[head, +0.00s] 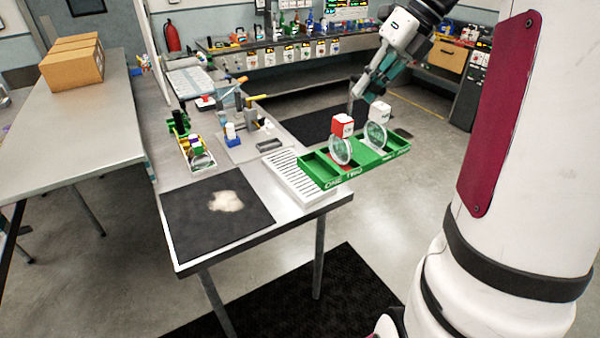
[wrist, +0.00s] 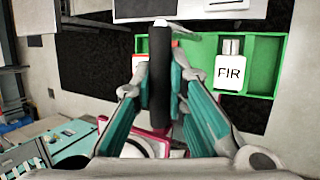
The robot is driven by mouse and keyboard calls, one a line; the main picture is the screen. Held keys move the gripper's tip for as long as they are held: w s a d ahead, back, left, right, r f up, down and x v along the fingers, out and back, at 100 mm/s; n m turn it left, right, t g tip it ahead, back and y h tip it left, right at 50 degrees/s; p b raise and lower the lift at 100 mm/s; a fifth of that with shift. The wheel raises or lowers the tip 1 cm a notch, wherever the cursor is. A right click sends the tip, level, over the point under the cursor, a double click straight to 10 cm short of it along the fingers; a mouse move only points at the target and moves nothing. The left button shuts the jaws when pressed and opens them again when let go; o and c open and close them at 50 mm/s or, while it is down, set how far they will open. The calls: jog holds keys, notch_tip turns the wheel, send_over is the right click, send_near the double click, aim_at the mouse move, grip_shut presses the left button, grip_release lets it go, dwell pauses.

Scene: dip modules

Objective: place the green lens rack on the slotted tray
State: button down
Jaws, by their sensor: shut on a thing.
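The green lens rack (head: 335,182) is a long tray marked "ONE TWO", with compartments, two round clear lenses, a red block and a white block. In the wrist view the rack (wrist: 268,65) lies right of the fingers, beside a white block marked "FIR". My gripper (head: 366,92) is above the rack, its teal fingers (wrist: 160,95) closed around a black upright bar that looks like the rack's handle. The white slotted tray (head: 287,168) lies at the table's right edge. The rack's left end overlaps it in the picture; the rest extends past the table edge. Contact cannot be told.
A black mat (head: 185,212) with a pale patch lies on the table's near left. A small tray of parts (head: 196,158) and a grey fixture (head: 245,140) stand behind. Open floor lies right of the table. Another table with cardboard boxes (head: 72,62) is at left.

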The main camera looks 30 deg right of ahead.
jog(key=m+t+b, duration=0.1)
jog(key=m+b, duration=0.1)
jog(key=b, duration=0.3)
send_over(313, 161)
jog(key=w+d, duration=0.2)
jog(key=d, duration=0.3)
notch_tip(313, 161, down, 12)
jog(key=a+f+b, duration=0.1)
jog(key=f, duration=0.1)
jog(key=a+f+m+h+b, duration=0.1)
jog(key=f, duration=0.2)
jog(key=w+a+f+m+b, duration=0.1)
jog(key=f, duration=0.2)
jog(key=shift+f, duration=0.1)
jog(key=w+d+f, duration=0.2)
jog(key=w+d, duration=0.1)
jog(key=w, duration=0.4)
jog(key=w+d+f+p, duration=0.1)
jog(key=w+d+f, duration=0.2)
jog(key=w, duration=0.4)
jog(key=shift+w, duration=0.3)
jog(key=shift+f, duration=0.1)
jog(key=c, duration=1.6)
grip_release()
jog(key=shift+f, duration=0.1)
